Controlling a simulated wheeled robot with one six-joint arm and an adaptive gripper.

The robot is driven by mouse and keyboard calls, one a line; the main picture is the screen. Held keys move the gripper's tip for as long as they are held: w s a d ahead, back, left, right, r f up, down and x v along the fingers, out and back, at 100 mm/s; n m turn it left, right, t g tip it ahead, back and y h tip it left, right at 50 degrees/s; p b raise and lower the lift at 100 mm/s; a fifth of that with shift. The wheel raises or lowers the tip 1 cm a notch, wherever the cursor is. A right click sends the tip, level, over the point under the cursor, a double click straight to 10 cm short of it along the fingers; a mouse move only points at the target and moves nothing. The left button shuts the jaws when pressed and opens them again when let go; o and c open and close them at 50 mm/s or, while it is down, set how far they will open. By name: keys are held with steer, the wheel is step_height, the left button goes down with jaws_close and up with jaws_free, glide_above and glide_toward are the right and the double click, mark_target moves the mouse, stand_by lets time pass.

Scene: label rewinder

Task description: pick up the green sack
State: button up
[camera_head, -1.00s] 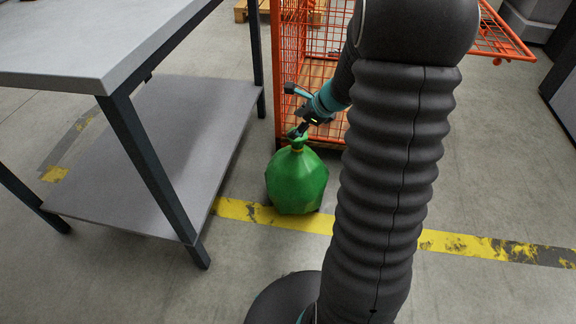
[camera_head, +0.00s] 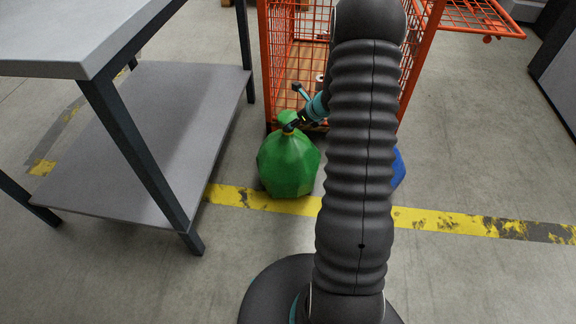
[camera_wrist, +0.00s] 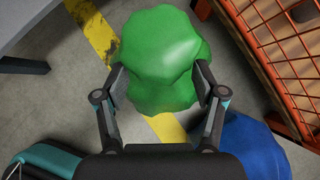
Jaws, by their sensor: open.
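The green sack (camera_head: 288,165) stands upright on the floor at the yellow line, between the grey table and the orange cage. My gripper (camera_head: 290,126) is at the sack's tied neck in the head view. In the wrist view my gripper (camera_wrist: 162,82) is open, with one finger on each side of the green sack (camera_wrist: 160,45). The fingers look close to its sides; I cannot tell whether they touch it. My arm covers part of the floor right of the sack.
An orange mesh cage (camera_head: 265,62) stands behind the sack. A grey table (camera_head: 130,140) with a lower shelf is on the left. A blue object (camera_head: 398,168) sits to the right, partly behind my arm; it also shows in the wrist view (camera_wrist: 243,150). Floor is clear at front right.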

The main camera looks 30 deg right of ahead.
steer(key=shift+x, duration=2.95)
steer(key=c, duration=1.3)
jaws_close()
steer(key=shift+w+r, duration=0.1)
steer(key=shift+r, duration=0.05)
